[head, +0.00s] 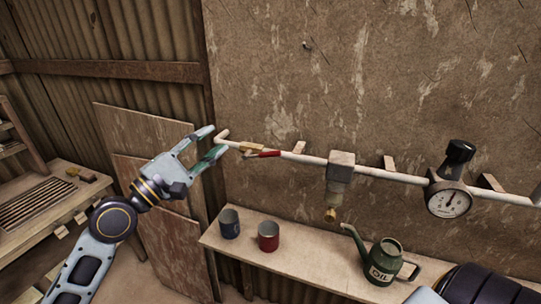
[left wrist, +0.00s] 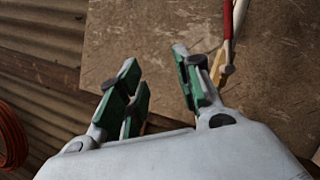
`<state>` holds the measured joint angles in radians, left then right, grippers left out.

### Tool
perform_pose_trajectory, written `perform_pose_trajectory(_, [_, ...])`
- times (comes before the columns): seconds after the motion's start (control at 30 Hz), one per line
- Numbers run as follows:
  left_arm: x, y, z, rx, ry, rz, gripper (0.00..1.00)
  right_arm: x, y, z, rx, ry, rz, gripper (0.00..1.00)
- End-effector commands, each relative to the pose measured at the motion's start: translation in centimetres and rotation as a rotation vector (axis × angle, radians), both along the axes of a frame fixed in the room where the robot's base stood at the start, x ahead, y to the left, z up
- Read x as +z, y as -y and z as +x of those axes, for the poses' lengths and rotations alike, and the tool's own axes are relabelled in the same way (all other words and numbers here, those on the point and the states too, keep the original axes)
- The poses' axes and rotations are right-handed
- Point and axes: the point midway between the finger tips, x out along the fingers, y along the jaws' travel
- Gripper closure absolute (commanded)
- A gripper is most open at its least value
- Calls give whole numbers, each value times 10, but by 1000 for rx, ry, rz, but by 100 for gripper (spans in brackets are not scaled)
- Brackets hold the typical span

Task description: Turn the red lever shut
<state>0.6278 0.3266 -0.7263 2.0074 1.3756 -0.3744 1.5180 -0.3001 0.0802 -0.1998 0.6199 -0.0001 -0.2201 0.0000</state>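The red lever (head: 264,154) lies close along the white pipe (head: 312,159), just below its left end, almost in line with it. It also shows at the top of the left wrist view (left wrist: 227,20), beside the pipe. My left gripper (head: 211,143) is open and empty, a little to the left of the lever and apart from it. In the left wrist view its green-padded fingers (left wrist: 160,80) stand wide apart with only the board behind them. My right gripper is out of view.
A gauge (head: 448,199) with a black knob and a grey block with a brass tip (head: 338,180) sit on the pipe.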

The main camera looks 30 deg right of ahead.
Motion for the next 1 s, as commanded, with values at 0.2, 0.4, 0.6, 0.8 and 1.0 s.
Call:
perform_pose_trajectory(0.2, [-33, 14, -24, -125, -38, 148, 65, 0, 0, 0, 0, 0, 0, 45])
perform_pose_trajectory(0.4, [-56, 18, -39, -189, -25, 260, 65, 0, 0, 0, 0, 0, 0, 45])
perform_pose_trajectory(0.6, [-62, 18, -42, -198, 1, 290, 65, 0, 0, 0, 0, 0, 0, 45])
perform_pose_trajectory(0.8, [-61, 18, -42, -196, 2, 289, 65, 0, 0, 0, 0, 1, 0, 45])
perform_pose_trajectory(1.0, [-61, 18, -42, -196, 2, 289, 65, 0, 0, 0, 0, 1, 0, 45])
